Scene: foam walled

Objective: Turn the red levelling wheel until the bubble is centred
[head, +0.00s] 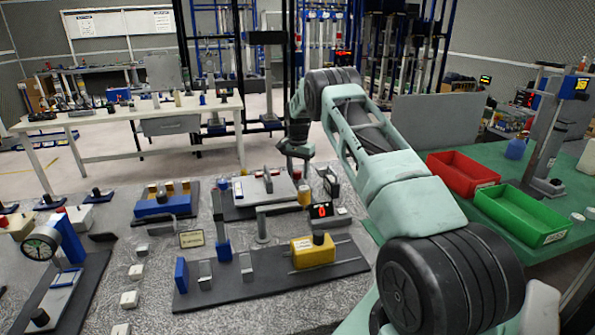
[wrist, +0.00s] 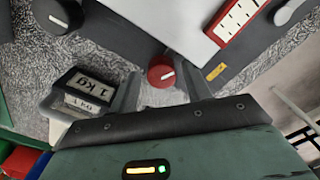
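The red levelling wheel (wrist: 161,72) is a small round knob with a white mark on its top, seen in the wrist view beside the edge of a pale plate (wrist: 180,25). My gripper (wrist: 162,88) is open. One finger is on each side of the wheel in the picture, with gaps between; I cannot tell its height over the wheel. In the head view my gripper (head: 296,150) is over the far part of the bench, above the plate device (head: 262,190). A red-framed white strip with dark marks (wrist: 236,18) lies on the plate. I cannot make out a bubble.
A dark block marked 1 kg (wrist: 88,84) is close to the left finger. A yellow block fixture (head: 313,250) and a small red-digit display (head: 321,210) stand nearer on the bench.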

